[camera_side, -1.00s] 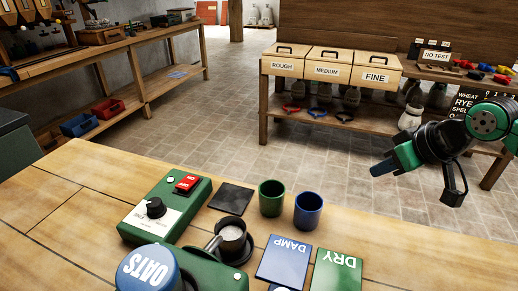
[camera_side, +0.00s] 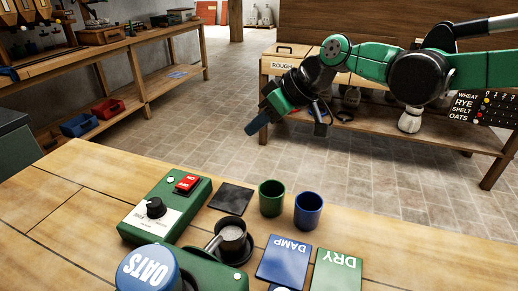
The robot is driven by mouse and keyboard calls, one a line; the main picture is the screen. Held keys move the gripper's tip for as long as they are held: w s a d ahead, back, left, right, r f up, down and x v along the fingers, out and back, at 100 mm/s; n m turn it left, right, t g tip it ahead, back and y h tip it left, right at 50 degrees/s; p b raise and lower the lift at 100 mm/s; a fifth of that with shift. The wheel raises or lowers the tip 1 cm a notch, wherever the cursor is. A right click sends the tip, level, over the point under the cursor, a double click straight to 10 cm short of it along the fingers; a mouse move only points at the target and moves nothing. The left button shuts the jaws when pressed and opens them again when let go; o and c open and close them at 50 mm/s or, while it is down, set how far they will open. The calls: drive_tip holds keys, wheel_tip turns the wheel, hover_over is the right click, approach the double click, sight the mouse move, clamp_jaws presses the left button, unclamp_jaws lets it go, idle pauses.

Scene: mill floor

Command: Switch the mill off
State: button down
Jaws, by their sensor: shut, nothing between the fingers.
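The mill's green control box (camera_side: 168,210) stands on the wooden bench at the lower left of the side view. It carries a red rocker switch (camera_side: 187,183) marked with white lettering, a small pale lamp (camera_side: 171,181) beside it, and a black dial (camera_side: 155,208) on a white plate. The mill body with a blue lid reading OATS (camera_side: 148,271) is at the bottom edge, partly cut off. My gripper (camera_side: 255,128) is shut and empty. It is in the air, above and to the right of the switch, pointing down and left, apart from everything.
A dark cup of pale meal (camera_side: 231,238) stands by the mill. A green cup (camera_side: 271,197), a blue cup (camera_side: 308,210), a black pad (camera_side: 231,197), a blue DAMP panel (camera_side: 282,262) and a green DRY panel (camera_side: 337,271) are on the bench. Bare wood lies left of the box.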

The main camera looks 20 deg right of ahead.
drive_tip(key=w+a+f+n+y, duration=0.1)
drive_tip(key=w+a+n, duration=0.1)
drive_tip(key=a, duration=0.4)
drive_tip(key=shift+w+f+g+y, duration=0.25)
drive_tip(key=shift+w+g+y, duration=0.05)
drive_tip(key=shift+w, duration=0.3)
approach(179, 183)
drive_tip(key=w+a, duration=0.2)
drive_tip(key=a, duration=0.1)
drive_tip(key=shift+w, duration=0.4)
drive_tip(key=f, duration=0.3)
drive_tip(key=shift+a+f, duration=0.15)
drive_tip(key=shift+a, duration=0.1)
drive_tip(key=shift+s+f, duration=0.1)
drive_tip(key=shift+f, duration=0.4)
